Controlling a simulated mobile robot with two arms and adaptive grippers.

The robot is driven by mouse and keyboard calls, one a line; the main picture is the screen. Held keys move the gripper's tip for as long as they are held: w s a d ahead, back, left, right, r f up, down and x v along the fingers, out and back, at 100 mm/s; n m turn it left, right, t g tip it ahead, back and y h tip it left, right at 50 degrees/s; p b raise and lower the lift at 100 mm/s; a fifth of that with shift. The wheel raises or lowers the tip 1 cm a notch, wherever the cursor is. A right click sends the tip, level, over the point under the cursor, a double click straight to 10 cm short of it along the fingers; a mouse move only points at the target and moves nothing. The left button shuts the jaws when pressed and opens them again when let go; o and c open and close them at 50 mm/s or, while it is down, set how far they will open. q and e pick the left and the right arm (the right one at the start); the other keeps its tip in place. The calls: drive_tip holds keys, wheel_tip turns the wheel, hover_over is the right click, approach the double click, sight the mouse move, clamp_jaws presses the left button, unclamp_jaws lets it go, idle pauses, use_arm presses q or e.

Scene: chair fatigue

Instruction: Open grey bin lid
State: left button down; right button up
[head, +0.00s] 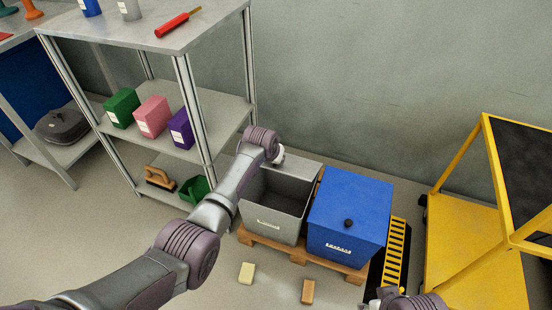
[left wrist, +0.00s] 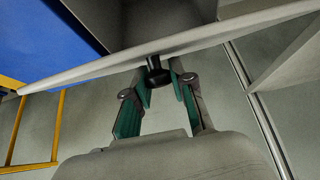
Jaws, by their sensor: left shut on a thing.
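The grey bin (head: 268,222) stands open on a wooden pallet, and I see into its empty-looking inside. Its grey lid (head: 298,170) is raised at the bin's back. In the left wrist view the lid (left wrist: 100,72) crosses the picture as a pale slanted panel with a black knob (left wrist: 154,76) on it. My left gripper (left wrist: 162,76) has its green-padded fingers closed around this knob. In the head view my left arm reaches over the bin's left side and its wrist hides the fingers. My right wrist (head: 398,298) shows at the bottom edge; its fingers cannot be made out.
A blue bin (head: 350,215) with a closed lid and black knob stands right of the grey bin. A yellow cart (head: 470,240) is at the right. A metal shelf (head: 225,115) with coloured boxes stands at the left. Two small blocks (head: 246,273) (head: 308,292) lie on the floor in front.

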use_arm(q)
drive_tip(key=c, duration=1)
unclamp_jaws()
drive_tip(key=shift+o, duration=0.2)
drive_tip(key=v, duration=1.2)
